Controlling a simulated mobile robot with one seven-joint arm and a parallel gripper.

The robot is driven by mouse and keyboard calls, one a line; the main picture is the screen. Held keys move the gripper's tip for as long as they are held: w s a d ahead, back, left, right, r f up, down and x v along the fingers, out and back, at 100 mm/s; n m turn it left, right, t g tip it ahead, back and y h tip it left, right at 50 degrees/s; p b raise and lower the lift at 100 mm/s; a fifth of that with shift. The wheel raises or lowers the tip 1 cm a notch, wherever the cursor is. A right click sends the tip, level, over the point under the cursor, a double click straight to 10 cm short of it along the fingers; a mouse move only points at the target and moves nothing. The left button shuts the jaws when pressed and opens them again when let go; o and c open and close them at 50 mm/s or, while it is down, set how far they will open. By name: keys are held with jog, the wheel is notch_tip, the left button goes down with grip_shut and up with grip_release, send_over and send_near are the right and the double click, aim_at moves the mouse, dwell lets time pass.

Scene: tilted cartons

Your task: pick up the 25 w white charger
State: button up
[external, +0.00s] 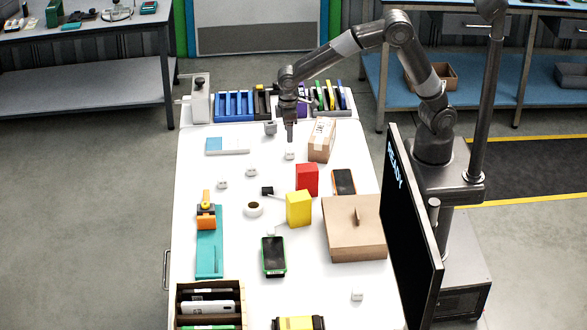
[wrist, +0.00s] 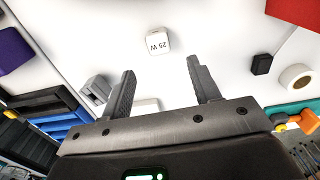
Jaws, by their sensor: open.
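A small white charger (wrist: 157,42) marked "25 W" lies on the white table in the wrist view, just beyond my fingertips. In the external view, this appears to be the white block (external: 289,155) just in front of my gripper (external: 289,137). My gripper (wrist: 162,68) is open and empty above the table, its two dark fingers spread apart, and the charger is not between them. Similar white blocks lie at the left (external: 251,172), farther left (external: 222,185) and near the front (external: 357,295); their labels are too small to read.
A tilted brown carton (external: 321,140) and a red box (external: 307,180) stand close to the charger. A black block (external: 267,190), a tape roll (external: 253,209) and a yellow box (external: 299,208) lie farther forward. A grey block (external: 270,127) is close to my gripper's left.

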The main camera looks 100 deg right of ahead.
aim_at(290, 149)
jog(key=f, duration=0.9)
jog(key=shift+s+d+f, duration=0.1)
jog(key=shift+s, duration=0.1)
jog(key=shift+c, duration=0.2)
jog(key=c, duration=1)
